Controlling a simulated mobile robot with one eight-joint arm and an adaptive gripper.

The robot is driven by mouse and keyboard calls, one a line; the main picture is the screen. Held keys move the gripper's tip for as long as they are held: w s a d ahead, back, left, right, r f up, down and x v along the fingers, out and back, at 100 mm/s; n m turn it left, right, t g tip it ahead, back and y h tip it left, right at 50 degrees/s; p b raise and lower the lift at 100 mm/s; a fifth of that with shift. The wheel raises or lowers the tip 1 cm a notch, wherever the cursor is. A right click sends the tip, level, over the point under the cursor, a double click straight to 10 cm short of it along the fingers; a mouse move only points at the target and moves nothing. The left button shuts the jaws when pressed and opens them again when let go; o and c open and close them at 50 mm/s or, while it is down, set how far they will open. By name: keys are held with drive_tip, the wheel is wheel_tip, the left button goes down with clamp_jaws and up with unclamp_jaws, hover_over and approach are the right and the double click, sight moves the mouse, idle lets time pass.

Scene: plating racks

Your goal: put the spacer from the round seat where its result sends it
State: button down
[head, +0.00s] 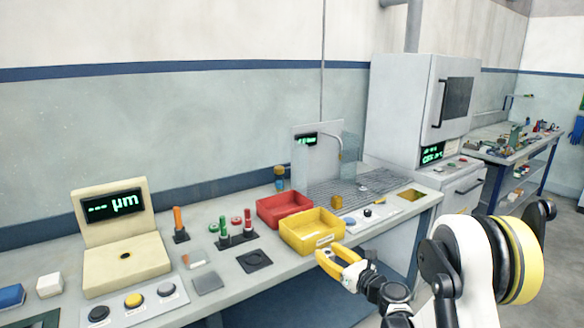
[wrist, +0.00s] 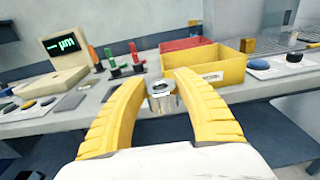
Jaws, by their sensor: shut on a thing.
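My gripper (head: 338,262) is shut on a silver, ring-shaped metal spacer (wrist: 162,97), held between the yellow fingertips in the wrist view (wrist: 160,88). In the head view the fingers hide the spacer. The gripper is in front of the yellow bin (head: 292,241), near the bench's front edge. The red bin (head: 272,216) stands behind the yellow one. A dark square plate with a round seat (head: 254,261) lies on the bench left of the yellow bin and looks empty. The cream gauge (head: 125,258) at left shows "--- µm" on its display (head: 113,204).
Stands with orange (head: 178,224) and green-and-red plugs (head: 236,228) stand left of the bins. A gauge button panel (head: 133,301) lies along the front edge. A grated wash area (head: 345,190) and a tall white cabinet (head: 400,118) stand to the right.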

drive_tip(key=s+d+r+m+t+h, duration=0.2)
drive_tip(key=s+d+r+m+h, duration=0.4)
drive_tip(key=s+d+r+h, duration=0.2)
drive_tip(key=shift+s+d+r+m+t+h, duration=0.2)
drive_tip(key=shift+s+r+m+t+h, duration=0.15)
drive_tip(key=shift+s+r+h, duration=0.6)
drive_tip(key=shift+s+r+y, duration=0.1)
drive_tip(key=shift+s+y, duration=0.15)
